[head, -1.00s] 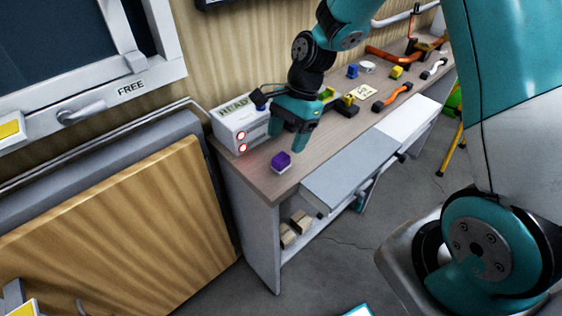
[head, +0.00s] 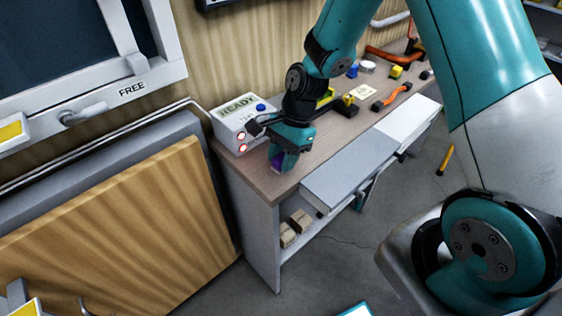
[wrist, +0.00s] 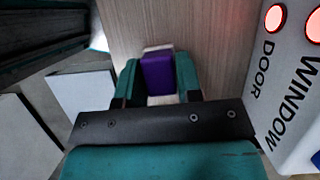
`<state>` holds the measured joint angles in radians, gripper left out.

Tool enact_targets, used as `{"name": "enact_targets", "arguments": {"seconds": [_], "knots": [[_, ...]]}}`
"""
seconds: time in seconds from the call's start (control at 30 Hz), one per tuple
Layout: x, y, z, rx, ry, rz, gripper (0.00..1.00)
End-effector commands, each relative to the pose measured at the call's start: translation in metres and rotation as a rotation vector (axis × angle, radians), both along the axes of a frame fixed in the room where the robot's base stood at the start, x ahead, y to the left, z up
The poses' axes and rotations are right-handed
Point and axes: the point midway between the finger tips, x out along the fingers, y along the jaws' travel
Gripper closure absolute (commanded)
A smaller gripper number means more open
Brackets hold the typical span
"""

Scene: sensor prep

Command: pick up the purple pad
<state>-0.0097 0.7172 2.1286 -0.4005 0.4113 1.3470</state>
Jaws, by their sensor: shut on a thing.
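The purple pad (head: 277,160) is at the near left end of the workbench (head: 262,182), mostly hidden by my gripper (head: 282,163) in the head view. In the wrist view the purple pad (wrist: 158,72) sits between the two teal fingers of my gripper (wrist: 158,80), which are shut on its sides. A pale base shows at its far and near edges. I cannot tell whether the pad is clear of the bench top.
A white box (head: 235,125) marked READY, with red lights, stands close beside my gripper. Its DOOR and WINDOW labels show in the wrist view. Grey drawers (head: 350,168) jut from the bench front. Tools and small blocks lie farther along the bench.

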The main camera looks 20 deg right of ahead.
Motion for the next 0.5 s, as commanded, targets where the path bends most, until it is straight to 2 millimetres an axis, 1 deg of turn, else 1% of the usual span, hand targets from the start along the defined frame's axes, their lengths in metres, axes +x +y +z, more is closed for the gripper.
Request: {"name": "enact_targets", "arguments": {"seconds": [0.2, 0.3, 0.4, 0.47, 0.5], "knots": [[0.000, 0.000, 0.001, 0.000, 0.000, 0.000, 0.90], [0.000, 0.000, 0.005, 0.000, -0.001, 0.000, 0.90], [0.001, 0.000, 0.014, 0.001, -0.003, 0.000, 0.90], [0.001, 0.000, 0.023, 0.001, -0.005, 0.000, 0.90], [0.001, 0.000, 0.031, 0.001, -0.007, 0.000, 0.90]]}}
